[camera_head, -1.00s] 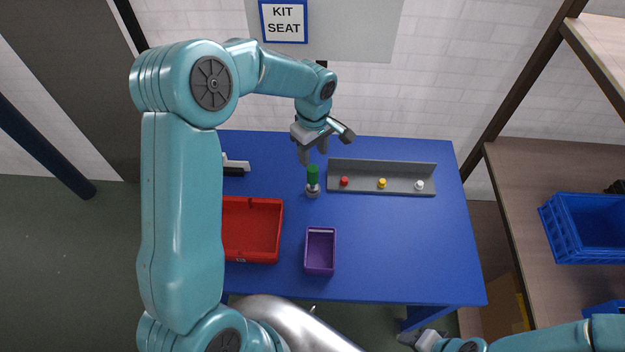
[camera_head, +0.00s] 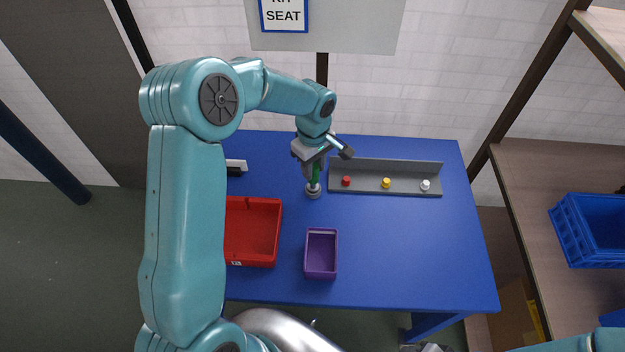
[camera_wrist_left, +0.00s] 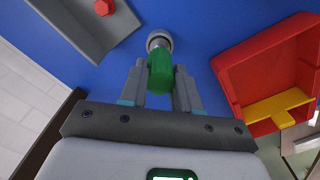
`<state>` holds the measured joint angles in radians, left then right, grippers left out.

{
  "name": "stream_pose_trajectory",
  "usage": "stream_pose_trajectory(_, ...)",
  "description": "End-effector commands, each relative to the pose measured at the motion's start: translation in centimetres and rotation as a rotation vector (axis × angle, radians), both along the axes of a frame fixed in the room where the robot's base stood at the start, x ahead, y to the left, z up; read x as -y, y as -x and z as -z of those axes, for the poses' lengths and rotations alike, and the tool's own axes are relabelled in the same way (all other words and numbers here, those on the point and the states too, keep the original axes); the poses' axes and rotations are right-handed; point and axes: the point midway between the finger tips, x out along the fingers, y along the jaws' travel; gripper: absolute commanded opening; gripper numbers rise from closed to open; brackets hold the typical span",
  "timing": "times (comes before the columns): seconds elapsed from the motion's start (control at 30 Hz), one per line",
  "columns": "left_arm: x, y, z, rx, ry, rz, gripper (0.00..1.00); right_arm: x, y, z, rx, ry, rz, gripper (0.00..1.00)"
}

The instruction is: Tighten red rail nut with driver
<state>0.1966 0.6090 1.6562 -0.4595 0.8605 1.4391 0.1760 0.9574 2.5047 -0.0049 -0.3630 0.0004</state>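The driver has a green handle (camera_wrist_left: 161,72) and a grey lower end. It stands upright on the blue table in the head view (camera_head: 316,174), its grey base (camera_head: 313,191) left of the rail. My left gripper (camera_head: 314,166) points down at the handle, with one finger on each side of it. The left wrist view shows the fingers (camera_wrist_left: 160,85) close along the handle; whether they press on it is unclear. The red rail nut (camera_head: 346,181) sits at the left end of the grey rail (camera_head: 400,168). My right gripper (camera_head: 428,348) is barely in view at the bottom edge.
Yellow (camera_head: 386,183) and white (camera_head: 425,185) nuts sit farther right on the rail. A red tray (camera_head: 251,262) and a purple bin (camera_head: 320,275) stand nearer. The table's right part (camera_head: 440,245) is clear. A shelf with a blue crate (camera_head: 595,255) is at the right.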

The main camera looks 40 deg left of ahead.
Motion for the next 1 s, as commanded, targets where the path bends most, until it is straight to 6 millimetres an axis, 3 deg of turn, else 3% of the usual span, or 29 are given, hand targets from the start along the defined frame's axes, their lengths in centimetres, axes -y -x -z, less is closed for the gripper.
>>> stream_pose_trajectory(0.17, 0.0, 0.0, -0.4, 0.002, -0.001, 0.0, 0.01, 0.0, 0.0, -0.3, 0.0, 0.0, 0.0, 0.43)
stream_pose_trajectory(0.53, 0.0, -0.1, -4.7, 0.003, -0.001, 0.0, 0.01, 0.0, 0.0, -2.6, 0.0, 0.0, 0.0, 0.43)
stream_pose_trajectory(1.0, 0.0, 0.1, -4.7, -0.003, -0.001, 0.0, 0.01, 0.0, 0.0, -2.5, 0.0, 0.0, 0.0, 0.43)
